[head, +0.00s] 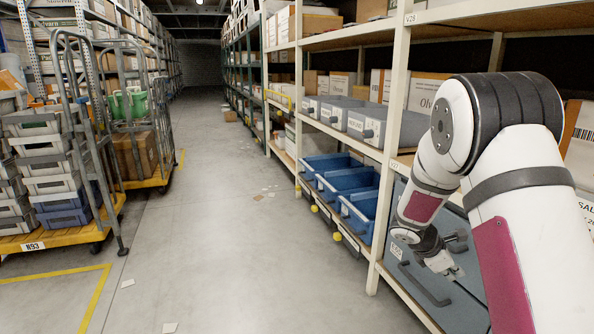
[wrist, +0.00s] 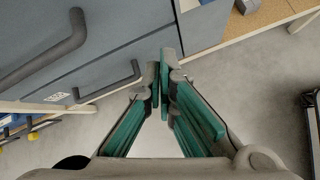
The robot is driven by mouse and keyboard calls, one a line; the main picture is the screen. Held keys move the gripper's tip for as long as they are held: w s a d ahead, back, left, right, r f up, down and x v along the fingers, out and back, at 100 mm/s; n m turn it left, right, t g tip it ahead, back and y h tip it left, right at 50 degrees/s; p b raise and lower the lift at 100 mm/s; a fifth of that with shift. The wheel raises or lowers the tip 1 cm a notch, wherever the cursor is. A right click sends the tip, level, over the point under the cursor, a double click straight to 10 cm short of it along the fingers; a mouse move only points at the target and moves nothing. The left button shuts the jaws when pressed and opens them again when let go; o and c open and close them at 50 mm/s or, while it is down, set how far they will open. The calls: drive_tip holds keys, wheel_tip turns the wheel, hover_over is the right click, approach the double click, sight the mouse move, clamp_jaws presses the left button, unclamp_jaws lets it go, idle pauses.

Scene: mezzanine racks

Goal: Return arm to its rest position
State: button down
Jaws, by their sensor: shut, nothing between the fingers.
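My arm, white with dark red panels, reaches forward along the right side of the head view and bends down at its elbow. My gripper (head: 445,266) is in front of grey drawers (head: 410,284) with dark bar handles, low in the right rack. In the wrist view my gripper (wrist: 163,77) has its green-padded fingers together at the tips, with nothing between them. The grey drawer fronts (wrist: 120,24) and two dark handles show beyond the fingers there. In the wrist view the fingertips overlap the drawer edge; I cannot tell whether they touch it.
Blue bins (head: 345,183) and grey bins (head: 340,112) fill the rack left of my arm. A rack upright (head: 391,130) stands close to my arm. Carts with stacked crates (head: 47,165) stand at left. The aisle floor (head: 215,200) between is open, with scattered paper scraps.

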drive_tip(key=s+a+r+m+g+y, duration=0.1)
drive_tip(key=s+a+r+m, duration=0.35)
drive_tip(key=s+r, duration=0.5)
drive_tip(key=s+a+r+m+g+y, duration=0.1)
drive_tip(key=s+a+r+m+y, duration=0.15)
drive_tip(key=s+r+m, duration=0.5)
drive_tip(key=s+a+r+m+y, duration=0.1)
drive_tip(key=s+a+m+y, duration=0.1)
drive_tip(key=s+a, duration=0.5)
drive_tip(key=s+a+m+y, duration=0.1)
drive_tip(key=s+a, duration=0.2)
drive_tip(key=s, duration=0.8)
drive_tip(key=s+a+r+m+y, duration=0.1)
drive_tip(key=s+a+m+y, duration=0.1)
drive_tip(key=s+a, duration=0.45)
wheel_tip(320, 180, up, 30)
drive_tip(key=s+d+t+p, duration=0.2)
drive_tip(key=t+p, duration=0.2)
drive_tip(key=p, duration=2.4)
drive_tip(key=shift+s, duration=0.15)
drive_tip(key=shift+f, duration=0.1)
